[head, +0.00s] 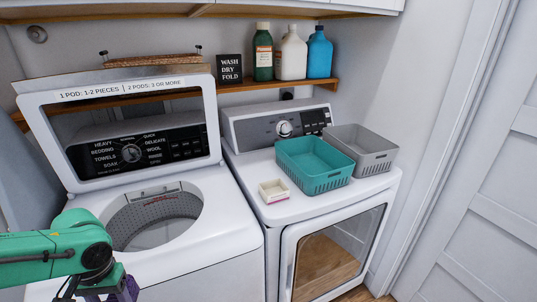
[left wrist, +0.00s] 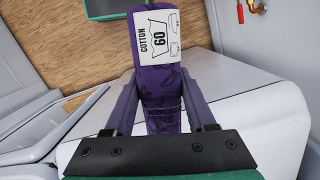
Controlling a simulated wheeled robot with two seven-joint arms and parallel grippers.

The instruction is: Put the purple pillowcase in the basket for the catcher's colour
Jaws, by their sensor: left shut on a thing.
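The purple pillowcase is a dark purple bundle (left wrist: 165,105) with a white "COTTON 60" label in the left wrist view. My left gripper (left wrist: 160,88) is shut on it, one finger on each side. In the head view a bit of the pillowcase (head: 130,290) shows at the bottom left, in front of the washer. A teal basket (head: 331,184) and a grey basket (head: 379,164) stand side by side on the dryer. A small cream open tray (head: 274,199) with a pinkish lower edge sits left of the teal basket; I cannot tell its contents. My right gripper is out of view.
The washer (head: 225,236) has its lid (head: 212,115) raised and its drum open. The dryer top (head: 262,166) has free room around the small tray. A wooden shelf (head: 233,87) above holds a sign and several bottles. A white door (head: 490,190) is at right.

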